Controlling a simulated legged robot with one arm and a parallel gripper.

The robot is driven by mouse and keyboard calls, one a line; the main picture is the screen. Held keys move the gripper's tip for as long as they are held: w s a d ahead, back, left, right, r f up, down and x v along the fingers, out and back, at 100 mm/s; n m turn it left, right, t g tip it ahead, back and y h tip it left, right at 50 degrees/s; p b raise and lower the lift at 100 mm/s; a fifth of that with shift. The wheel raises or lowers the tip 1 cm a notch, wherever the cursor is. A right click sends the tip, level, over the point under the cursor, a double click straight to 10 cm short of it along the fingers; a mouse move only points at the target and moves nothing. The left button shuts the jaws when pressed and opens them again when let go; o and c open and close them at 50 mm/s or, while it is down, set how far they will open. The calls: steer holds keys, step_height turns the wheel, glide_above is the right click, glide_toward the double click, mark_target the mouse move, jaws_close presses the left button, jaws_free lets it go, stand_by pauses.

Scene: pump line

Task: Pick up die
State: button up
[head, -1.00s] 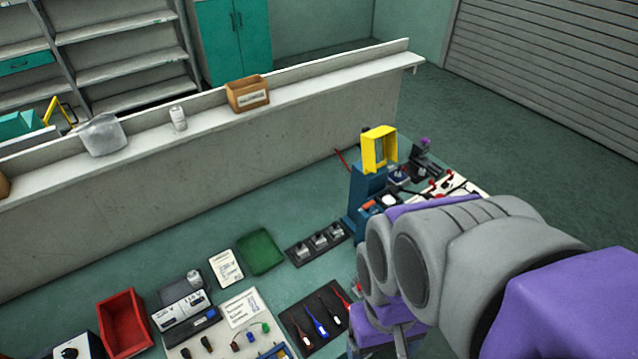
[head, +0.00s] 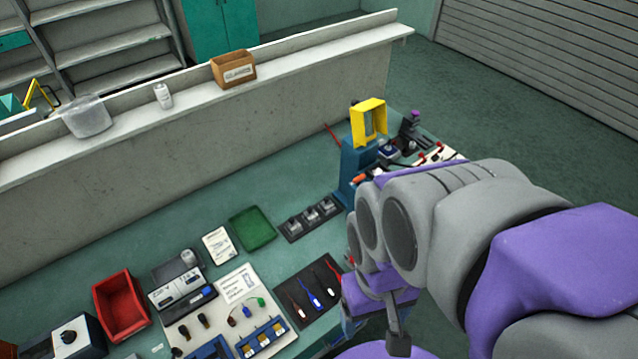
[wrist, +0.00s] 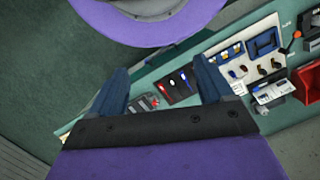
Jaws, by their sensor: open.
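My gripper (wrist: 160,68) is open, its two dark blue fingers spread in the wrist view with nothing between them. In the head view my arm covers the right part of the bench, and the gripper is mostly hidden beneath it. A dark tray (head: 290,237) holds three small grey metal blocks (head: 312,217), which may be the dies; I cannot tell for sure. The tray lies on the green bench left of the blue press (head: 352,170) with its yellow guard (head: 370,120). What seems to be this tray shows between the fingers in the wrist view (wrist: 143,103), below them and apart.
A ledge (head: 200,98) with a cardboard box (head: 233,69) runs behind. Bare bench lies along the wall.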

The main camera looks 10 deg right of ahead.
steer(key=shift+c, duration=0.3)
steer(key=shift+w, duration=0.15)
steer(key=shift+c, duration=0.4)
steer(key=m+t+p, duration=0.2)
steer(key=m+p, duration=0.2)
steer(key=m, duration=1)
glide_above(327, 199)
step_height(327, 199, down, 16)
steer(key=f, duration=0.4)
steer(key=f+b, duration=0.1)
steer(key=f, duration=0.7)
steer(key=shift+w+d+b, duration=0.2)
steer(key=shift+d+b, duration=0.1)
steer(key=shift+d, duration=0.1)
steer(key=f, duration=0.3)
steer(key=f+b, duration=0.1)
steer(key=f, duration=0.1)
steer(key=shift+s+a, duration=0.15)
steer(key=shift+a, duration=0.1)
steer(key=c, duration=1.3)
